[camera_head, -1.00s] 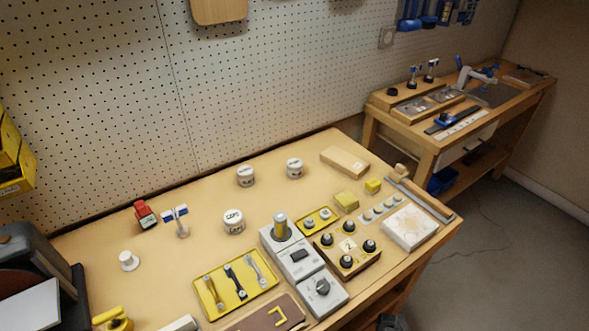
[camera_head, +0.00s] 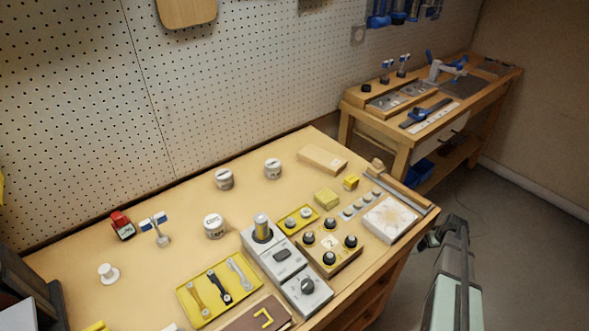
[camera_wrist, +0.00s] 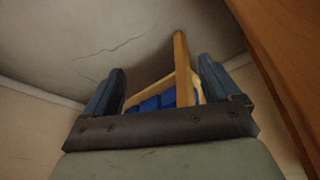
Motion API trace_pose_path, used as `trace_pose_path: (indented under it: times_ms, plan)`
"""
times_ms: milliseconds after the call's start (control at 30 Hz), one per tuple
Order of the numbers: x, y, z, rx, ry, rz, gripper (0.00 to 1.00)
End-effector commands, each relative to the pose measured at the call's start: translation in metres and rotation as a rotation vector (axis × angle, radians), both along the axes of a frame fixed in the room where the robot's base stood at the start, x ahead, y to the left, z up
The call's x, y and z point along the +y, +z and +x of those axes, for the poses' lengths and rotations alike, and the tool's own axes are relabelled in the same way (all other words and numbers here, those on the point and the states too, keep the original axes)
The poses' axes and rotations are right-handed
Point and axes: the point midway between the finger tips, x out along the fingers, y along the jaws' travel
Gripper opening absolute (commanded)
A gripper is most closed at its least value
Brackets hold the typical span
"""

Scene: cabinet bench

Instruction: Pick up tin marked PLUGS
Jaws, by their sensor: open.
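Three white round tins with dark lettering stand upright on the bench: a back left tin (camera_head: 224,179), a back right tin (camera_head: 273,168) and a front tin (camera_head: 214,226). Their lettering is too small to read now, so I cannot tell which says PLUGS. My gripper (camera_head: 449,228) is off the bench's right front edge, well away from the tins. In the wrist view my gripper (camera_wrist: 160,82) is open, with nothing between its fingers. No tin shows in that view.
A red-topped item (camera_head: 122,225) stands left. Bench surface around the tins is mostly clear.

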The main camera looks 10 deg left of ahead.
Motion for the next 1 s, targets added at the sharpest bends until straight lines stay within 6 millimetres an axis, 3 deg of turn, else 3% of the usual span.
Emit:
trace_pose_path:
  times_ms: [33, 300, 500, 667, 767, 1000]
  plan:
    - [-0.007, 0.017, 0.018, -0.027, -0.001, 0.007, 0.9]
    - [-0.03, 0.111, 0.085, -0.162, 0.008, 0.052, 0.9]
    - [-0.041, 0.179, 0.122, -0.251, 0.027, 0.08, 0.9]
    - [-0.036, 0.223, 0.145, -0.295, 0.064, 0.096, 0.9]
    - [-0.018, 0.249, 0.16, -0.309, 0.116, 0.105, 0.9]
    - [0.078, 0.293, 0.187, -0.272, 0.337, 0.119, 0.9]
